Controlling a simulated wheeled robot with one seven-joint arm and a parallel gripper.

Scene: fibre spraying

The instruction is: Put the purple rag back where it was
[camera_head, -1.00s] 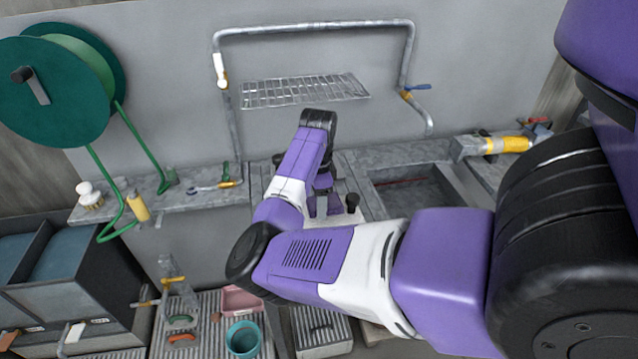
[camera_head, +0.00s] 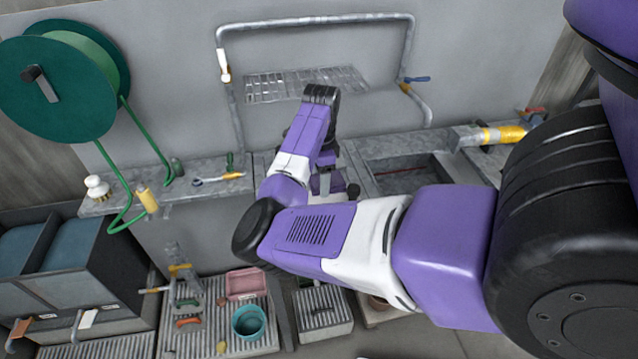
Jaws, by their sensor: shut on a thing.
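My gripper (camera_head: 325,186) is over the middle of the grey counter, left of the sink basin (camera_head: 408,178). It is seen from behind, at the end of my purple and white arm, and its fingers point down. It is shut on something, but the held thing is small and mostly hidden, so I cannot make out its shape. I cannot pick out a purple rag for certain anywhere in view. The purple of my own arm covers much of the middle.
A wire rack (camera_head: 306,84) hangs on the wall behind my gripper, framed by a grey pipe (camera_head: 318,22). A green hose reel (camera_head: 52,78) is at left. A teal tub (camera_head: 249,322) and pink tray (camera_head: 246,284) stand low in front. A yellow-banded tool (camera_head: 500,135) lies at right.

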